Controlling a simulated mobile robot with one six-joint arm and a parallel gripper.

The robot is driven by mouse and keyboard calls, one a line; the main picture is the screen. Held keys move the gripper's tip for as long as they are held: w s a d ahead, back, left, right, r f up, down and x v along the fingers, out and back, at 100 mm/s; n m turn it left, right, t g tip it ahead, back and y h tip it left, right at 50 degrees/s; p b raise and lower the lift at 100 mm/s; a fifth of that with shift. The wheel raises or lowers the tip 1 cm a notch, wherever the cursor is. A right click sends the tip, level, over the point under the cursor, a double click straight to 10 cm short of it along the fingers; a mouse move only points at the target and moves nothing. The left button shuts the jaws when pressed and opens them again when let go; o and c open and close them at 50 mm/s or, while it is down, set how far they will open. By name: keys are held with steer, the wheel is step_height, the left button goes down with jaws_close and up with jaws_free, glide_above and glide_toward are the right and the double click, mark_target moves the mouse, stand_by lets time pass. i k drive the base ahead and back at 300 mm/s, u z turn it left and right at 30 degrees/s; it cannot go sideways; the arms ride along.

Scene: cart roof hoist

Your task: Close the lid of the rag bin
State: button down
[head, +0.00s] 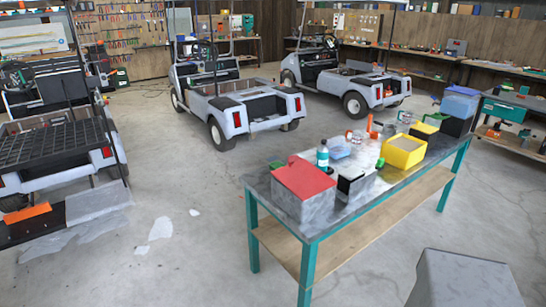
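A grey box with a red lid (304,178) stands at the near left end of the workbench. It looks most like the rag bin, but I see no label to confirm this. The red lid lies over the top of the grey body (308,208), with a raised peak at its back edge. I cannot tell whether it is fully shut. My gripper is not in view.
The workbench (340,217) has teal legs. A teal-labelled bottle (322,154), a small black box (355,184), a yellow bin (403,151) and a blue container (460,101) stand on it. Golf carts (240,105) stand behind. The floor left of the bench is open.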

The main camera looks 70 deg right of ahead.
mark_target(305, 181)
steer(key=u, duration=0.6)
steer(key=k, duration=1.15)
steer(key=z, duration=0.7)
steer(key=i, duration=1.05)
steer(key=u, duration=0.05)
